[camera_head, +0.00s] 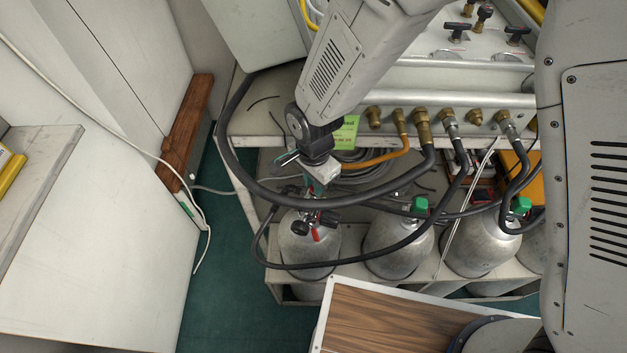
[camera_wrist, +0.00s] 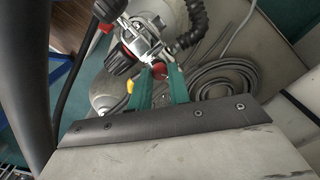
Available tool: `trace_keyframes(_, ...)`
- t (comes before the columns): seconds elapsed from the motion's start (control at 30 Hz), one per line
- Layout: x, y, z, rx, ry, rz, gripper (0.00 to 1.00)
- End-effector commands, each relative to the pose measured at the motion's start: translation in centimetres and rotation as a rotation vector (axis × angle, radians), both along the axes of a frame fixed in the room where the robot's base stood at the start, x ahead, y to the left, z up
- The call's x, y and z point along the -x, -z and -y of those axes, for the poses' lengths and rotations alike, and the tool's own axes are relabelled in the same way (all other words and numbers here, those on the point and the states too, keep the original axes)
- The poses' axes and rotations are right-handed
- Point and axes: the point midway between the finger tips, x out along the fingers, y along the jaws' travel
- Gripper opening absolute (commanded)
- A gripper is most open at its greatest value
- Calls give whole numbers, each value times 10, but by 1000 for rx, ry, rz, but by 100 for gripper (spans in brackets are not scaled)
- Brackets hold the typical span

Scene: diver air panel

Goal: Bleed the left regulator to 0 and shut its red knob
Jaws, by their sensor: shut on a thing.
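My gripper (camera_head: 316,188) reaches down to the regulator on the left grey cylinder (camera_head: 306,251). In the wrist view its two teal fingers (camera_wrist: 160,78) are shut on a round red knob (camera_wrist: 158,70), which shows between the fingertips. The regulator (camera_wrist: 147,38) is a silver metal body beside the fingertips, with black knobs (camera_wrist: 120,61) and a ribbed black hose. In the head view a black knob (camera_head: 300,228) and a red part (camera_head: 318,235) show below my gripper. No gauge reading can be made out.
Several black hoses (camera_head: 375,200) loop from brass fittings (camera_head: 421,122) close around my gripper and the cylinders. Two cylinders with green knobs (camera_head: 420,204) stand to the right. A wood-topped surface (camera_head: 375,318) lies in front. Green floor (camera_head: 225,270) is clear on the left.

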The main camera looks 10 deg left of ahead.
Motion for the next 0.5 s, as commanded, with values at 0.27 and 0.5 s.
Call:
trace_keyframes(0.27, -1, 0, -1, -1, 237, 1, 0)
trace_keyframes(0.5, -1, 0, -1, -1, 382, 1, 0)
